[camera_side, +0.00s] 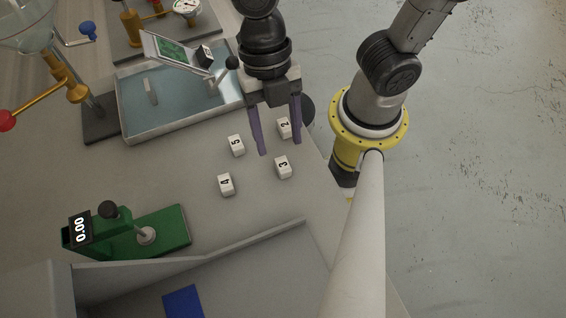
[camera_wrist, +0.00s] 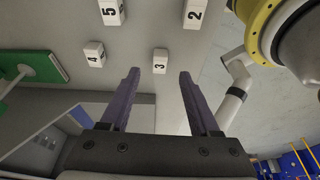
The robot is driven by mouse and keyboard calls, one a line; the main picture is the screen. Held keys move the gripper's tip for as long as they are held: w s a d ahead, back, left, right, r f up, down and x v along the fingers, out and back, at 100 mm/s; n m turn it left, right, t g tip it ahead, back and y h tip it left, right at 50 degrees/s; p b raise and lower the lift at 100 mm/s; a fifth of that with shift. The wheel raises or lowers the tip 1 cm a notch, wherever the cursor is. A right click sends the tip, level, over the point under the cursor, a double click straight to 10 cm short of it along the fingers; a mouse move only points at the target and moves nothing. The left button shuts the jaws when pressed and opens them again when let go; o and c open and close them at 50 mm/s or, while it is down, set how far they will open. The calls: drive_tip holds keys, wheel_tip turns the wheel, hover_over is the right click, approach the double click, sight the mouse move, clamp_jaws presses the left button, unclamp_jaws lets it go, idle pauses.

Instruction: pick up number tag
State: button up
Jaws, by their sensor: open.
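Several white number tags stand on the grey table. In the side view they are tag 5 (camera_side: 236,145), tag 2 (camera_side: 284,127), tag 3 (camera_side: 283,167) and tag 4 (camera_side: 226,184). My gripper (camera_side: 280,148) is open and empty, its purple fingers pointing down among tags 5, 2 and 3. Part of tag 2 shows between the fingers in that picture; the height above it is unclear. In the wrist view, my gripper (camera_wrist: 158,75) has tag 3 (camera_wrist: 160,61) showing between and beyond its fingertips. Tag 4 (camera_wrist: 94,54), tag 5 (camera_wrist: 111,11) and tag 2 (camera_wrist: 194,13) also show there.
A shallow tray (camera_side: 130,105) with a tilted green screen (camera_side: 172,50) is at upper left. A green scale (camera_side: 165,228) reading 0.00 stands at lower left. A walled grey bin (camera_side: 270,275) with a blue patch (camera_side: 184,302) is at the bottom. Bare table surrounds the tags.

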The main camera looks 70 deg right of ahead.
sight(283, 164)
drive_tip(key=x, duration=0.5)
drive_tip(key=shift+s+a, duration=0.1)
drive_tip(key=shift+s, duration=0.1)
drive_tip(key=shift+r, duration=0.1)
clamp_jaws()
